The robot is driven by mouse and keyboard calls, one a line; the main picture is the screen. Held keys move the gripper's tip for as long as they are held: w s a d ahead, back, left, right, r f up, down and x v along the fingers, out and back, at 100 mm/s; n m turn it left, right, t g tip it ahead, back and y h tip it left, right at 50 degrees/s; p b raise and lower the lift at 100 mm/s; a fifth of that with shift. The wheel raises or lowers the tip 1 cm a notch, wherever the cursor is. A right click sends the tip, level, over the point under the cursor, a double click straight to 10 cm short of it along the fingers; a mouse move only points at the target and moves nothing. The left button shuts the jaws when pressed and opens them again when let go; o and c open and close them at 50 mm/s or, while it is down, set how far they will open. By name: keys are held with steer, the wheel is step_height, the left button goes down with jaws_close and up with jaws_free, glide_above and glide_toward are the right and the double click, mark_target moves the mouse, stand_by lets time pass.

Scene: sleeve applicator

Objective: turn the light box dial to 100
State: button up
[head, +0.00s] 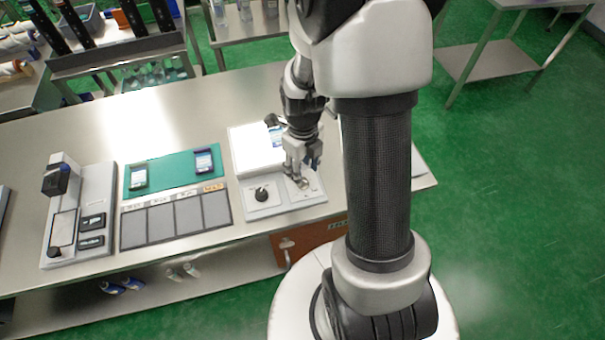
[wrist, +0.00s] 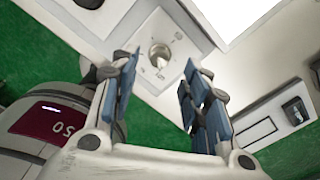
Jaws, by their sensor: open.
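The light box (head: 252,153) has a bright white top and a pale control panel along its front edge. A black knob (head: 262,194) is on the panel's left part. A round silver knob (head: 304,184) is on its right part, and in the wrist view the silver knob (wrist: 160,53) shows between the fingers. Its scale is too small to read. My gripper (head: 302,173) is open and empty over the silver knob; in the wrist view its blue-padded fingers (wrist: 161,66) lie either side, with contact unclear.
A green mat (head: 172,173) with two small devices and a row of grey panels (head: 188,216) lie left of the light box. A grey device station (head: 100,205) stands further left. The steel table's front edge (head: 240,242) is close; green floor is free at right.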

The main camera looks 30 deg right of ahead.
step_height(320, 180, up, 7)
stand_by(0.3)
steer(key=shift+r, duration=0.1)
steer(key=s+a+r+n+t, duration=0.1)
steer(key=s+a+r+n, duration=0.2)
steer(key=n, duration=0.8)
steer(key=s+a+r+n+t, duration=0.2)
steer(key=s+a+r+n, duration=0.2)
steer(key=n, duration=0.7)
steer(key=s+a+r+n+t, duration=0.1)
steer(key=s+a+r+n, duration=0.2)
steer(key=s+r+n, duration=0.3)
step_height(320, 180, up, 4)
steer(key=n, duration=0.5)
steer(key=shift+s+a+r+t, duration=0.15)
steer(key=shift+s+a+t, duration=0.15)
steer(key=shift+a, duration=0.05)
